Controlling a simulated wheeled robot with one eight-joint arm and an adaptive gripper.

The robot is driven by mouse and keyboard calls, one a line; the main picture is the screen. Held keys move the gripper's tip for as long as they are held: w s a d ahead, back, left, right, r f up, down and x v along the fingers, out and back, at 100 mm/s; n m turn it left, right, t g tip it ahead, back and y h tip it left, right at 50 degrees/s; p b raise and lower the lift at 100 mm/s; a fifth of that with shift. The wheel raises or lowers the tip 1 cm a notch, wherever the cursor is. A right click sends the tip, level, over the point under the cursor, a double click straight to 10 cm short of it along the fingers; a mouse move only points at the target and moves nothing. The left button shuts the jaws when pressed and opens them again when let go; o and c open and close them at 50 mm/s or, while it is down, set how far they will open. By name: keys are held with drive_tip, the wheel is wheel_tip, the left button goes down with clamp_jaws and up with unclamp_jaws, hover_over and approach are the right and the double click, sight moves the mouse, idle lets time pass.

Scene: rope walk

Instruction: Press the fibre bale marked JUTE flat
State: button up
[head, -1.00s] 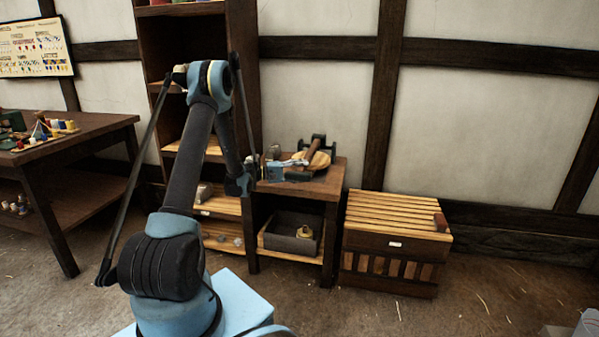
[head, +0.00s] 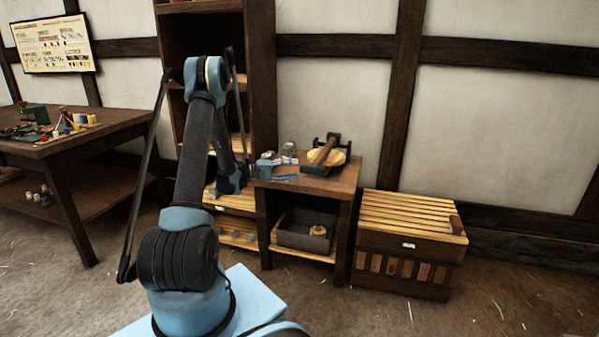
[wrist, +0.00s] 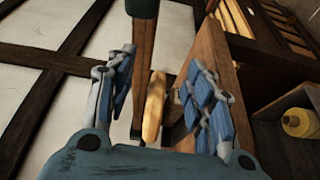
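A dark press-like device (head: 320,167) stands on the small wooden table, with a pale tan rounded thing (head: 340,157) in it and a brown wooden handle (head: 325,149) above. No JUTE mark is readable, so I cannot tell whether the tan thing is the bale. My gripper (head: 289,167) is at the table's left part, left of the device. In the wrist view my gripper (wrist: 162,85) has its blue fingers wide apart. The handle (wrist: 143,60) and tan thing (wrist: 153,108) show beyond, between the fingers; nothing appears held.
The small table (head: 335,184) has a grey bin (head: 302,235) on its lower shelf. A slatted wooden chest (head: 410,238) stands to its right. A tall shelf (head: 263,80) rises behind my arm. A workbench (head: 85,136) is at left. The floor at right is open.

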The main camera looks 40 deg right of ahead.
drive_tip(key=shift+w+a, duration=0.3)
drive_tip(key=shift+a, duration=0.05)
